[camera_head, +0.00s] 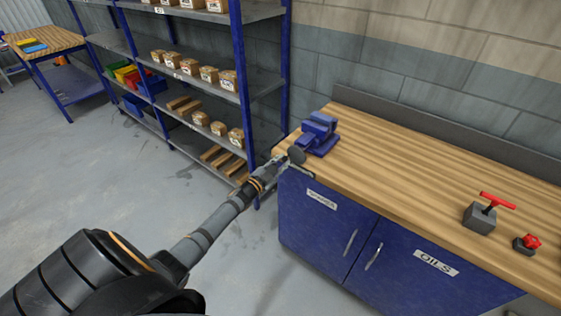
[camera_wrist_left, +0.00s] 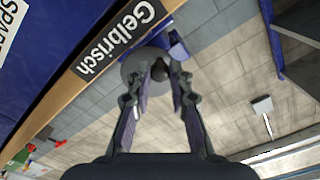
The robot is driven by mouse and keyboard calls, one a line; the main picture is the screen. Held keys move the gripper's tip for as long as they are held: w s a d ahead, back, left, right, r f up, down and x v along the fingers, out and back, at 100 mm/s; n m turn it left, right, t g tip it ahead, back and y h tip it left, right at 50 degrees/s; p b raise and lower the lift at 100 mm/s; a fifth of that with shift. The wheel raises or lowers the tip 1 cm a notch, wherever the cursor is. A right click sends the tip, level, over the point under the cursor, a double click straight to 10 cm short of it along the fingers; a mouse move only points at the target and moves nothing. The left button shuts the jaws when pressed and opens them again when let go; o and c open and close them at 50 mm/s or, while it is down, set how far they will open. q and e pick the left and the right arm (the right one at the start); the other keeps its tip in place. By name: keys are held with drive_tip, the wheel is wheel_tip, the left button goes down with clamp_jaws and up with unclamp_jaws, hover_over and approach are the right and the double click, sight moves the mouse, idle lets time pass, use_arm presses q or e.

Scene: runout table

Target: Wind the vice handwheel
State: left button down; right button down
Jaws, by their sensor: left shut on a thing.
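The blue vice (camera_head: 318,133) sits on the left end of the wooden bench top; a blue part of it (camera_wrist_left: 178,46) shows in the left wrist view. Its round grey handwheel (camera_head: 296,155) faces the bench's front left corner. In the left wrist view the handwheel (camera_wrist_left: 132,66) is a grey disc just beyond my fingertips. My left gripper (camera_head: 287,164) reaches in from the lower left. In the wrist view my left gripper (camera_wrist_left: 161,72) has its fingers closed in on a small dark knob at the wheel's rim. The fingers partly hide the knob and wheel. My right gripper is out of view.
The bench (camera_head: 400,175) has blue cabinet doors below. A grey block with a red T-handle (camera_head: 480,214) and a red knob on a dark base (camera_head: 529,243) stand at its right. A blue-posted shelf rack (camera_head: 240,75) with boxes stands behind my left arm. Floor at left is clear.

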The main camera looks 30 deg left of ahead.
use_arm(q)
drive_tip(key=shift+d+n+p, duration=0.15)
drive_tip(key=shift+n+p, duration=0.4)
drive_tip(key=shift+n, duration=0.35)
drive_tip(key=n, duration=0.2)
drive_tip(key=f+n+p, duration=0.1)
drive_tip(key=n, duration=0.1)
drive_tip(key=shift+d, duration=0.35)
drive_tip(key=shift+d+f+n, duration=0.1)
drive_tip(key=shift+f+n, duration=0.1)
drive_tip(key=shift+n, duration=0.3)
